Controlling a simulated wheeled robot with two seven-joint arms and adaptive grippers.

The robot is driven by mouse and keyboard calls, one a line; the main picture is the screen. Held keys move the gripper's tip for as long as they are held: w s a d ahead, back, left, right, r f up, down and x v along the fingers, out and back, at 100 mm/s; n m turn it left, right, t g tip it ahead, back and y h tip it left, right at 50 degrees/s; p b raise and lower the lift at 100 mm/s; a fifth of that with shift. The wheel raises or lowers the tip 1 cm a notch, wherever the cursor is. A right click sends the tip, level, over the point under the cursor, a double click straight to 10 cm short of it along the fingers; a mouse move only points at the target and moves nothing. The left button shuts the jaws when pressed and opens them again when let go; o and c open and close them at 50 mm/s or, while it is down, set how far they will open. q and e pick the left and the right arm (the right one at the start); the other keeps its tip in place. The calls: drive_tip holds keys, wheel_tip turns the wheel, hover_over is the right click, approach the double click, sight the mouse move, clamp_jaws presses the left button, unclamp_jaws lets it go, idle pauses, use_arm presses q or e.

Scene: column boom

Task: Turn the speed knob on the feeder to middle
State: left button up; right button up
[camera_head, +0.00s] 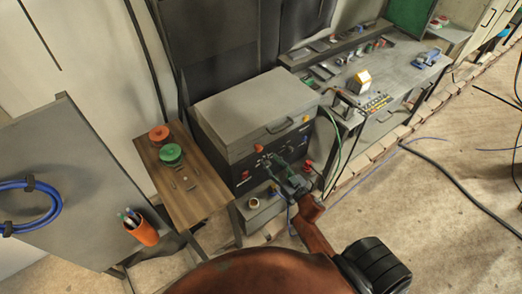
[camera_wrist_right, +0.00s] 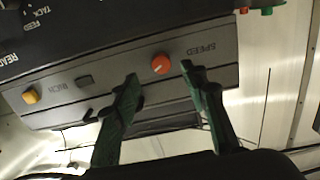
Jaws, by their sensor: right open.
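The feeder (camera_head: 245,112) is a grey-topped box with a dark front, standing against the wall in the head view. In the right wrist view its speed knob (camera_wrist_right: 161,64) is a round orange knob on a grey panel strip beside the word SPEED, which appears upside down. A pale mark shows on the knob, but its setting is too small to read. My right gripper (camera_wrist_right: 160,72) is open, its two green fingers on either side of the knob with visible gaps. In the head view the right gripper (camera_head: 274,165) is at the feeder's front. My left gripper is out of view.
A yellow button (camera_wrist_right: 31,96) and a dark switch (camera_wrist_right: 84,79) share the panel strip. A wooden side table (camera_head: 195,195) with red and green spools stands left of the feeder. A workbench (camera_head: 385,80) with tools stands to the right. Cables lie on the floor.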

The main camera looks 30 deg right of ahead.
sight(260, 150)
drive_tip(key=w, duration=0.7)
drive_tip(key=shift+w+a+r, duration=0.15)
drive_tip(key=shift+w+a, duration=0.2)
clamp_jaws()
